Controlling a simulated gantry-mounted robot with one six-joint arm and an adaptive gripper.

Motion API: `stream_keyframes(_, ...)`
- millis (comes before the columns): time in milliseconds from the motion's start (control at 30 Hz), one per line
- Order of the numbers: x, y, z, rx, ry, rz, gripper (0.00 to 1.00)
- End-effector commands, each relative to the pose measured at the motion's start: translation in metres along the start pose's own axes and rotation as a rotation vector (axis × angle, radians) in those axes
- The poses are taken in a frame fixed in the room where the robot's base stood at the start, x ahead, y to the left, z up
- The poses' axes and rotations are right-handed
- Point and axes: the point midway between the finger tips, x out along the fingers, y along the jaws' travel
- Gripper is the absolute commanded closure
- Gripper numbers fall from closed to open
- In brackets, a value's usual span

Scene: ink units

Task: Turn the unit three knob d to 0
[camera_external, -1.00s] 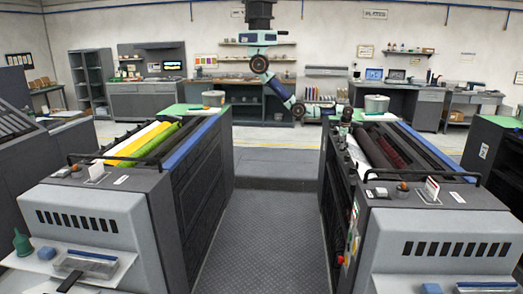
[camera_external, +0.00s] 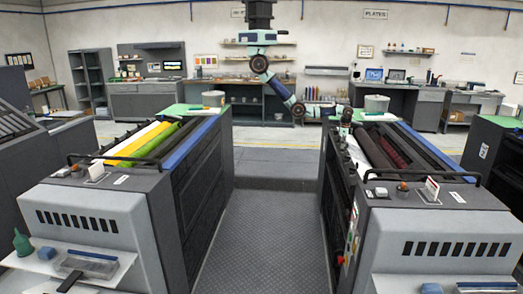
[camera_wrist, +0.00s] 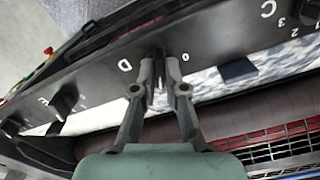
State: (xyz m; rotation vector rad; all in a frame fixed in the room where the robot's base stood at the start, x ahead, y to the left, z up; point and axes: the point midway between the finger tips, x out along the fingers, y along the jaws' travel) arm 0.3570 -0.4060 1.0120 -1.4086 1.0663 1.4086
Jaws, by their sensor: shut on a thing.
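In the wrist view, knob d (camera_wrist: 157,53) is a small dark knob on the dark panel strip (camera_wrist: 100,70), beside the printed letter D (camera_wrist: 124,66). My gripper (camera_wrist: 159,72) is shut on the knob, one finger on each side. The fingers hide most of the knob, so I cannot tell its pointer direction. A printed 0 (camera_wrist: 186,58) shows just right of the fingers. In the external view, my gripper (camera_external: 346,128) is at the far left edge of the right ink unit (camera_external: 440,228), small and hard to make out.
Another dark knob (camera_wrist: 65,100), beside the letter E, is on the same strip to the left. The letter C (camera_wrist: 268,9) with numbers is at upper right. Rollers (camera_wrist: 240,122) lie close below the strip. The left ink unit (camera_external: 90,215) stands across a clear aisle (camera_external: 265,235).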

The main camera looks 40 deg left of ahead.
Motion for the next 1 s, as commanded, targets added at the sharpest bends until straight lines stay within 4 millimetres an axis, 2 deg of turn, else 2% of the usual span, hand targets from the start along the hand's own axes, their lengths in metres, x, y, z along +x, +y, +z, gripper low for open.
stream_keyframes(267, -0.0024, 0.0, -0.0003, -0.185, 0.0, 0.0, 1.0)
stream_keyframes(1000, -0.0014, 0.0001, -0.0005, -0.886, 0.0, 0.0, 1.0)
